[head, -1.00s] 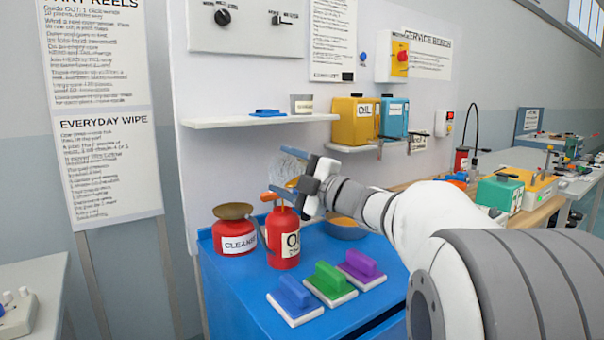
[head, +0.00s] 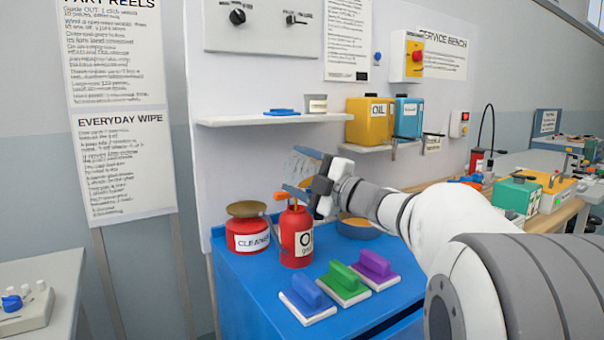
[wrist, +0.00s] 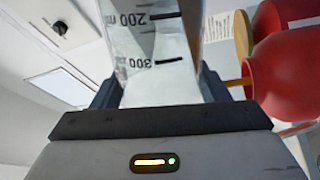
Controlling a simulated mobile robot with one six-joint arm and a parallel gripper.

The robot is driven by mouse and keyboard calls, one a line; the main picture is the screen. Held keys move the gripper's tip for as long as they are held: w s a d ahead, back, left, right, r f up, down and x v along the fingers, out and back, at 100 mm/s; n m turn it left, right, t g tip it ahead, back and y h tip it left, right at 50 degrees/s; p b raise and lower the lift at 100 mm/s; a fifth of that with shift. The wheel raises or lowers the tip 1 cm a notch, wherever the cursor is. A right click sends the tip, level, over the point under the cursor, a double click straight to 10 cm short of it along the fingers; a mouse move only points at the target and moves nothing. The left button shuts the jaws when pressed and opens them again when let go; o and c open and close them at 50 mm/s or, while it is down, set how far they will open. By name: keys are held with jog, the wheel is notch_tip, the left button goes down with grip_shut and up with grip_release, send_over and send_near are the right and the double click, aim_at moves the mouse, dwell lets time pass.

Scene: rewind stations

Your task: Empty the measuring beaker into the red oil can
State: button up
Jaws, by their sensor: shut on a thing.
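My gripper (head: 302,172) is shut on the clear measuring beaker (head: 304,163), which is tilted on its side just above the red oil can (head: 296,248). The beaker also fills the upper middle of the wrist view (wrist: 150,45), with its 200 and 300 ml marks showing between my fingers. The oil can stands upright on the blue cabinet, with a white label and an orange piece at its top left.
A red cleaner can (head: 248,236) with a brown top stands left of the oil can. Blue (head: 307,292), green (head: 342,278) and purple (head: 375,264) handled pads lie in front on the blue cabinet (head: 245,290). An orange-topped bowl (head: 357,228) sits behind. A shelf (head: 270,119) runs above.

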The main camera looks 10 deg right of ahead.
jog(key=shift+s+a+f+n+b, duration=0.15)
jog(key=shift+f+n+b, duration=0.35)
jog(key=shift+b, duration=0.45)
jog(key=shift+s+a+n+y+b, duration=0.1)
jog(key=shift+n+y+b, duration=0.2)
jog(key=shift+n+b, duration=0.4)
dwell(1.8)
jog(key=shift+r, duration=0.1)
